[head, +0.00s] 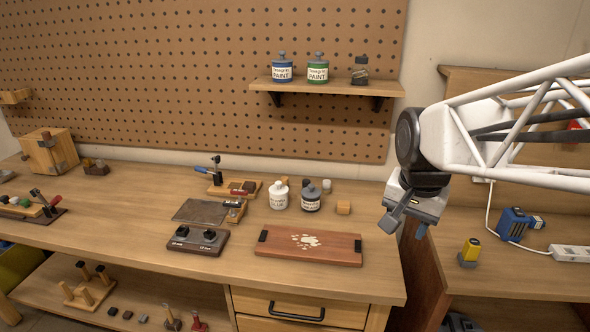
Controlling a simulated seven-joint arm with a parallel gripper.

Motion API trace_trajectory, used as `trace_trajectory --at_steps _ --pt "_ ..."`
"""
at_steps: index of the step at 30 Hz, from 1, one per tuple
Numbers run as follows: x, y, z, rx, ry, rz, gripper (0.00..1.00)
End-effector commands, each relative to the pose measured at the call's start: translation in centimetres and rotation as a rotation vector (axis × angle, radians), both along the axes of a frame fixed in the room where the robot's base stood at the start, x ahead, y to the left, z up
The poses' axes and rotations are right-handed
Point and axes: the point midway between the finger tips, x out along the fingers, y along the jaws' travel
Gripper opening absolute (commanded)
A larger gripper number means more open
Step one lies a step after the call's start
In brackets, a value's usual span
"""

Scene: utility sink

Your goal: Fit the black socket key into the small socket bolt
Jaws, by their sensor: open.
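My gripper (404,227) hangs over the right end of the workbench, its two fingers apart with nothing between them. A dark block (197,243) with two black knob-like pieces and small pale labels lies at the front middle of the bench, well left of my gripper. One black piece (183,231) is on its left and another (209,234) on its right. These may be the socket key and a bolt, but they are too small to tell which is which. I cannot make out the small socket bolt with certainty.
A reddish wooden board (340,248) with pale paw-like marks lies between the block and my gripper. A shelf (330,87) holds paint bottles.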

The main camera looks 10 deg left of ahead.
Motion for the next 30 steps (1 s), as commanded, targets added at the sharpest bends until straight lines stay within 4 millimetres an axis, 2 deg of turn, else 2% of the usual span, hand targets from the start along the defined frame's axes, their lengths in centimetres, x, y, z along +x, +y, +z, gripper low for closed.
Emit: trace_trajectory --at_steps 3,17,30 --pt "3.0 1.9 0.2 0.014 0.014 -0.062 0.49" --pt "13.3 10.2 -0.4 0.06 0.061 -0.327 0.49" --pt "21.7 20.3 -3.5 0.085 0.106 -0.584 0.49"
